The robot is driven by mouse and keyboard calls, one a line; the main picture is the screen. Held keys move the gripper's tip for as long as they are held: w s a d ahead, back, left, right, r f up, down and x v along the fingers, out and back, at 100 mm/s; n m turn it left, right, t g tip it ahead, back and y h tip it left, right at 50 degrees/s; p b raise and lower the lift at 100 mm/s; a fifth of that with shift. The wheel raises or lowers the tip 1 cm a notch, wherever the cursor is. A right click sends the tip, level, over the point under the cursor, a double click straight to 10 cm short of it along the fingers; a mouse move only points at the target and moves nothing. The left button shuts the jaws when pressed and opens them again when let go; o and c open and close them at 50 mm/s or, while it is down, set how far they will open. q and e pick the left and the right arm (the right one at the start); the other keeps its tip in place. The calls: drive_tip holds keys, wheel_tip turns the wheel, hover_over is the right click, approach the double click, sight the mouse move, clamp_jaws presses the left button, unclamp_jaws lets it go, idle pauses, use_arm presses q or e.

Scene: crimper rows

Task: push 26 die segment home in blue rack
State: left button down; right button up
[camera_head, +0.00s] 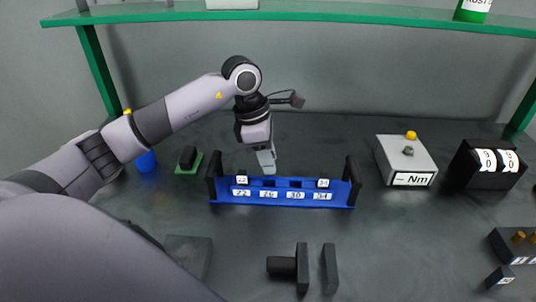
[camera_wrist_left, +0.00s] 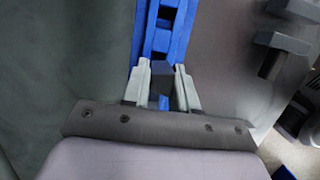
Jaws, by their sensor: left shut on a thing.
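The blue rack (camera_head: 335,201) stands mid-table between black end posts, with front labels reading 22, 26, 30 and 34. Small white-tagged segments show at its 22 (camera_head: 242,180) and 34 (camera_head: 322,183) places. My left gripper (camera_head: 268,168) reaches down from above at the rack's back edge, by the 26 place. In the left wrist view, its pale fingers (camera_wrist_left: 166,88) are shut on a dark block (camera_wrist_left: 161,76), taken to be the 26 die segment, in line with the rack (camera_wrist_left: 158,42). How deep the block sits is hidden. My right gripper is not in view.
A grey box marked Nm (camera_head: 407,160) and a black box with number dials (camera_head: 485,165) stand to the right. A dark tool (camera_head: 302,268) with upright plates lies in front. A black block on a green pad (camera_head: 188,160) and a blue cylinder (camera_head: 146,161) are left.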

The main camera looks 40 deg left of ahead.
use_arm(q)
drive_tip(key=shift+a+b+x, duration=0.25)
drive_tip(key=shift+b+x, duration=0.3)
drive_tip(key=shift+x, duration=0.55)
drive_tip(key=shift+s+f+b, duration=0.1)
drive_tip(key=shift+f+b, duration=1.15)
drive_tip(key=shift+f, duration=0.1)
idle(0.9)
drive_tip(key=c, duration=0.8)
unclamp_jaws()
drive_tip(key=shift+s, duration=0.1)
drive_tip(key=w+v, duration=0.1)
drive_tip(key=v, duration=0.6)
drive_tip(key=shift+s+r, duration=0.15)
drive_tip(key=shift+s, duration=0.3)
drive_tip(key=shift+s+d, duration=0.1)
